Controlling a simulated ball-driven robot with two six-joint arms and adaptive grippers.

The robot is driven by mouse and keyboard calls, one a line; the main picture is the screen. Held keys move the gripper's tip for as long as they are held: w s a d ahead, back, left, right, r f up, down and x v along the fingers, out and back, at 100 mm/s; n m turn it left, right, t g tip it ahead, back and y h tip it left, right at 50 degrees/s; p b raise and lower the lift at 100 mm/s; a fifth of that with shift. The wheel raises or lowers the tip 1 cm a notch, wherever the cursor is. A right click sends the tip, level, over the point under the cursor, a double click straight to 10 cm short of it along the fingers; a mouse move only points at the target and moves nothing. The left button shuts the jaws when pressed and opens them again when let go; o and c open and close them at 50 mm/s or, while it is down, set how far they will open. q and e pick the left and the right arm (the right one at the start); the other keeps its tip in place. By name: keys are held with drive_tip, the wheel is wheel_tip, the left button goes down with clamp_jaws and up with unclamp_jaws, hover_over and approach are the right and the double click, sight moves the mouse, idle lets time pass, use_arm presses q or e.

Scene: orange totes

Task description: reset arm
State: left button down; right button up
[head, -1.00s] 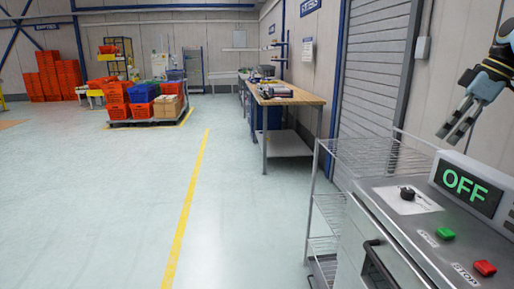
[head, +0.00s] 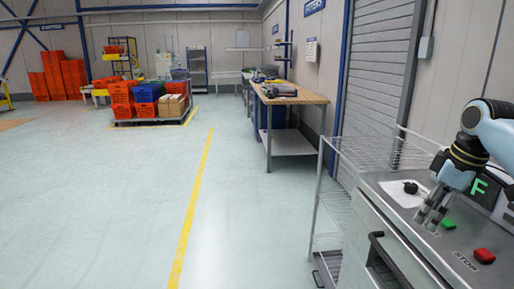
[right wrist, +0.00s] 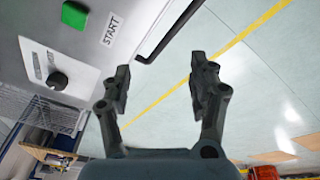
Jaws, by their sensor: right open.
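My right gripper (head: 432,212) is in front of the control panel at the right of the head view, its fingers pointing down near the green button. In the right wrist view the two fingers of my right gripper (right wrist: 160,92) are spread apart with nothing between them. Beyond them are the floor and the machine's edge. My right arm (head: 468,150) covers most of the panel's display, where a green "F" (head: 480,186) shows. My left gripper is not in view.
The machine's panel has a black knob (head: 411,188), a green button (head: 448,224) and a red button (head: 484,256). A wire rack (head: 350,160) stands beside it. A workbench (head: 290,96) is farther back. Orange and blue totes (head: 145,92) sit on a cart. The floor at the left is clear.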

drive_tip(key=s+a+f+m, duration=0.1)
drive_tip(key=s+a+f, duration=0.4)
drive_tip(key=s+f, duration=0.3)
drive_tip(key=s+a+r+m+t+h, duration=0.1)
drive_tip(key=s+a+m, duration=0.2)
drive_tip(key=s, duration=1)
drive_tip(key=s+a+r+m+h, duration=0.1)
drive_tip(key=s+a+m, duration=0.25)
drive_tip(key=s, duration=0.85)
wheel_tip(320, 180, down, 32)
drive_tip(key=s+d+g+b, duration=0.1)
drive_tip(key=s+d+b, duration=0.2)
drive_tip(key=b, duration=0.3)
drive_tip(key=s+f+g+b, duration=0.1)
drive_tip(key=s+f+b, duration=0.3)
drive_tip(key=s+f, duration=1.3)
wheel_tip(320, 180, down, 3)
drive_tip(key=shift+s+d+r+g, duration=0.1)
drive_tip(key=shift+s+d+g, duration=0.1)
drive_tip(key=shift+s+g, duration=0.1)
